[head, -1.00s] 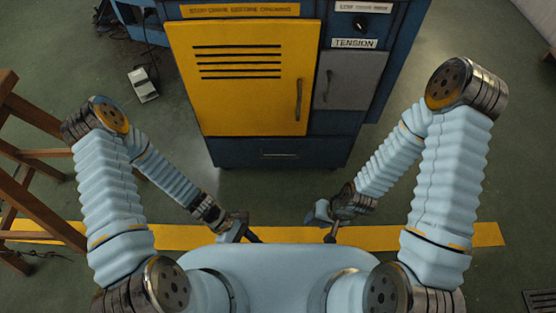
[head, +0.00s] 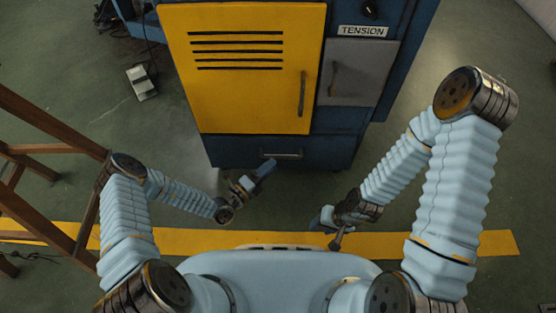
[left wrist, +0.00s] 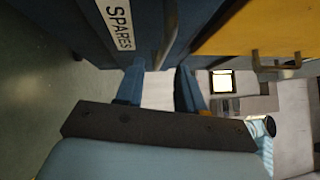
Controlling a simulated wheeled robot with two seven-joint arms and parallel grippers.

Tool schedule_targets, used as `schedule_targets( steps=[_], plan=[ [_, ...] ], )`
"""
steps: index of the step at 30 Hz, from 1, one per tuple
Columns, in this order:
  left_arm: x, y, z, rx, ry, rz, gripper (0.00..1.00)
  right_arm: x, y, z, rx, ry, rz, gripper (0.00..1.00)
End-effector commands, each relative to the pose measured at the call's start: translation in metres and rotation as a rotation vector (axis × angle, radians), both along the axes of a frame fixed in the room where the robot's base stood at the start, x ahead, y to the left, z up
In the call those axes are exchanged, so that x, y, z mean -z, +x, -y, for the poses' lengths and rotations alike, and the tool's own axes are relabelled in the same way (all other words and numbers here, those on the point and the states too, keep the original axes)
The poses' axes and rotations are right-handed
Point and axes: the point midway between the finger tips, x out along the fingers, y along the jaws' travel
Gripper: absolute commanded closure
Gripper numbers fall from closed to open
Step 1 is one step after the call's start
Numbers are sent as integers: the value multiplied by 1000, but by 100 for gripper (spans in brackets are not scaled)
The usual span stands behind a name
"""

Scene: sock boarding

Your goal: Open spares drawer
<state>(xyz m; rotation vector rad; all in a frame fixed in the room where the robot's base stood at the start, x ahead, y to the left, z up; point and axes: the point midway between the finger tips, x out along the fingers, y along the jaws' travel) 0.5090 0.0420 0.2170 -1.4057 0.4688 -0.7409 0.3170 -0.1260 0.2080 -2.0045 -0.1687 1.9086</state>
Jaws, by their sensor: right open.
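The spares drawer (head: 232,153) is the blue front at the foot of the cabinet, flush and closed, with a bar handle (head: 281,154). In the left wrist view its white SPARES label (left wrist: 119,24) shows, and the handle (left wrist: 167,42) stands ahead of the fingers. My left gripper (head: 262,172) is just in front of the drawer, near the handle and a little left of its middle. In the left wrist view the gripper (left wrist: 158,88) has its two blue fingers apart with nothing between them. My right gripper (head: 329,230) is open and empty, low and away from the drawer.
The yellow door (head: 245,75) with its own handle (head: 302,93) is above the drawer, beside a grey door (head: 356,72) under a TENSION label. A wooden stool (head: 45,120) stands at left. A small white box (head: 141,83) lies on the floor. A yellow stripe (head: 180,241) crosses the floor.

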Motion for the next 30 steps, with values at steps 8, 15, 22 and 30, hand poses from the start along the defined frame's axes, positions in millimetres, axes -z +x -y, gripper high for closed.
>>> schedule_targets(
  steps=[8, 15, 22, 30],
  plan=[
    [-5, 26, 28, 2, 0, 1, 62, 3, 0, 0, 0, 1, -1, 57],
    [-6, 30, 31, 1, 1, 1, 62, 3, 0, -1, 0, 1, -1, 57],
    [-6, 30, 31, 1, 1, 1, 80, 3, 0, -1, 0, 1, -1, 57],
    [-6, 29, 31, 2, 1, 1, 100, 3, 0, 0, 0, 1, -1, 57]
  ],
)
